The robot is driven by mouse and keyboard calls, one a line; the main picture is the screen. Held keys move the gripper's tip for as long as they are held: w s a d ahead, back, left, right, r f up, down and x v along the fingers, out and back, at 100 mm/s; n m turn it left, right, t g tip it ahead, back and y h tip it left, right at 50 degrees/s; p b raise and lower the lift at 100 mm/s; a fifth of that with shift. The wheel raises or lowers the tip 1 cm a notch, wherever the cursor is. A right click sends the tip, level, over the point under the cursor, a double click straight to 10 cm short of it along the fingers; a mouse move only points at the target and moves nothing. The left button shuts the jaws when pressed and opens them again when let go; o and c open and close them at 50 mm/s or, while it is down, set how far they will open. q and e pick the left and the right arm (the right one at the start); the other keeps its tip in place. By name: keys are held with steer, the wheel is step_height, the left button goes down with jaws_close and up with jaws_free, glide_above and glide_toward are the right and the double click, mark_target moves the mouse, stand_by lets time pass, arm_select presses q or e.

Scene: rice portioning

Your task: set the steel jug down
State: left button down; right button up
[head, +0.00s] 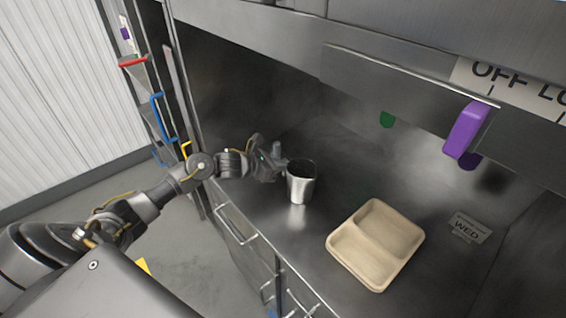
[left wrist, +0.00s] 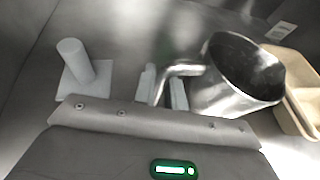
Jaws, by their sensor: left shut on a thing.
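The steel jug (head: 300,187) is upright at the left part of the steel counter in the head view. My left gripper (head: 272,166) is at its left side. In the left wrist view the jug (left wrist: 225,92) shows its dark open mouth, and the fingers of my left gripper (left wrist: 165,92) are shut on its handle (left wrist: 180,71). The jug's reflection lies just below its base; I cannot tell whether the base touches the counter. My right gripper is not in view.
A beige two-compartment tray (head: 341,244) lies on the counter to the right of the jug. A label reading WED (head: 468,229) is beyond it. A purple thing (head: 466,130) is on the overhead panel. A grey post on a square base (left wrist: 75,63) stands left of the fingers.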

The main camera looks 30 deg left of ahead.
arm_select(q)
steer(key=shift+f, duration=0.15)
steer(key=c, duration=1.5)
jaws_free()
steer(key=shift+o, duration=0.2)
steer(key=b+v, duration=0.3)
steer(key=v, duration=0.9)
steer(key=shift+r+b, duration=0.25)
steer(key=shift+b, duration=0.15)
steer(key=shift+s+f, duration=0.1)
